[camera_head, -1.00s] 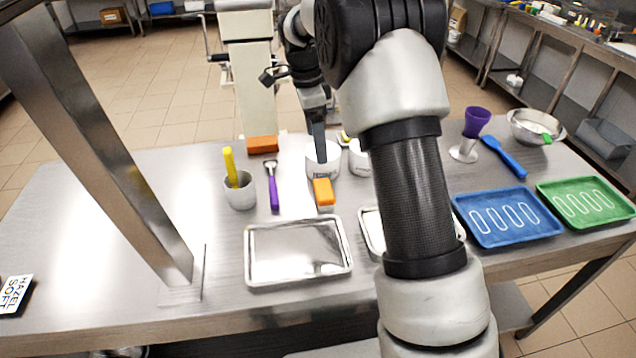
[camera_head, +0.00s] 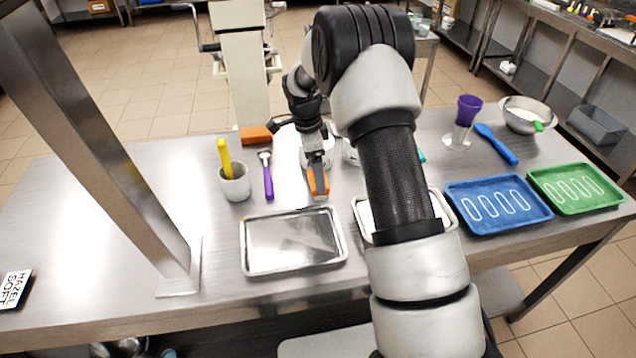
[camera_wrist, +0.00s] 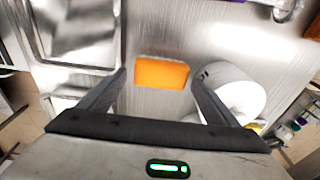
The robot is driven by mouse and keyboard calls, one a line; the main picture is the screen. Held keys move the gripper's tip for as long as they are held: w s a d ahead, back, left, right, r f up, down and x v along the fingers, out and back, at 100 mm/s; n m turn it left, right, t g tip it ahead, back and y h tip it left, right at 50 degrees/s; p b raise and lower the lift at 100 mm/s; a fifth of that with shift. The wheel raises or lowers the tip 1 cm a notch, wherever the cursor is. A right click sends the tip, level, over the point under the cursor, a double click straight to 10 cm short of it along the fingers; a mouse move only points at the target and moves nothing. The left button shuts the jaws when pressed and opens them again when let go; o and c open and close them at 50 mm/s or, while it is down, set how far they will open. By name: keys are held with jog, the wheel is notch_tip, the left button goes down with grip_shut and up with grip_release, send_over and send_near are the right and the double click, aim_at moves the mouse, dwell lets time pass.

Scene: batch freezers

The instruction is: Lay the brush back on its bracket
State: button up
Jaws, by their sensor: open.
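An orange block with a pale edge, perhaps the brush (camera_head: 318,184), lies on the steel table behind the metal trays. In the wrist view the orange block (camera_wrist: 161,73) lies between the fingertips, with gaps on both sides. My gripper (camera_head: 318,166) points down over it with its fingers apart; it also shows open in the wrist view (camera_wrist: 158,80). A darker orange block (camera_head: 256,135) lies near the table's back edge. I cannot make out a bracket for certain.
A white tub (camera_wrist: 232,92) stands close beside my right finger in the wrist view. A purple-handled tool (camera_head: 268,182) and a grey cup (camera_head: 236,186) are to the left. A metal tray (camera_head: 244,258) lies in front; blue (camera_head: 480,232) and green (camera_head: 590,208) trays lie right.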

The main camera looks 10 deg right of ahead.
jog(key=shift+w+d+f, duration=0.1)
jog(key=shift+d+f, duration=0.05)
jog(key=shift+f, duration=0.8)
jog(key=shift+d+f, duration=0.1)
jog(key=shift+f, duration=0.85)
jog(key=c, duration=1)
